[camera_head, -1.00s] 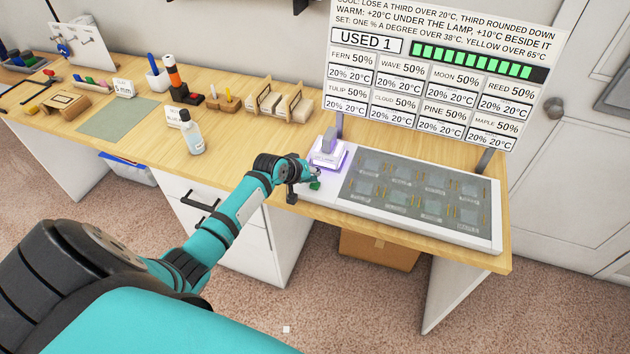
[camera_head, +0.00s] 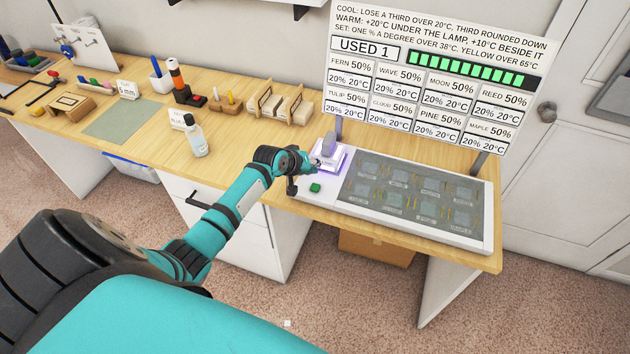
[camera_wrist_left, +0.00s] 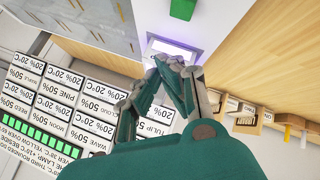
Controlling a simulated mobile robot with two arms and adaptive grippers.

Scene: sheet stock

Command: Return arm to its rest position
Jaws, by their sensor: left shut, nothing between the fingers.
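My left gripper (camera_head: 312,164) is shut and empty. It is above the left end of the panel unit (camera_head: 345,208), close to the lit purple-white lamp (camera_head: 328,157). In the left wrist view, my left gripper (camera_wrist_left: 185,112) shows its fingers together, just in front of the lamp's glowing base (camera_wrist_left: 176,48). The green button (camera_head: 315,188) on the unit is uncovered, just below the gripper. My right gripper is not in view.
The sign board (camera_head: 430,80) stands behind the panel unit and reads "USED 1". Desk surface between bottle and unit is mostly clear.

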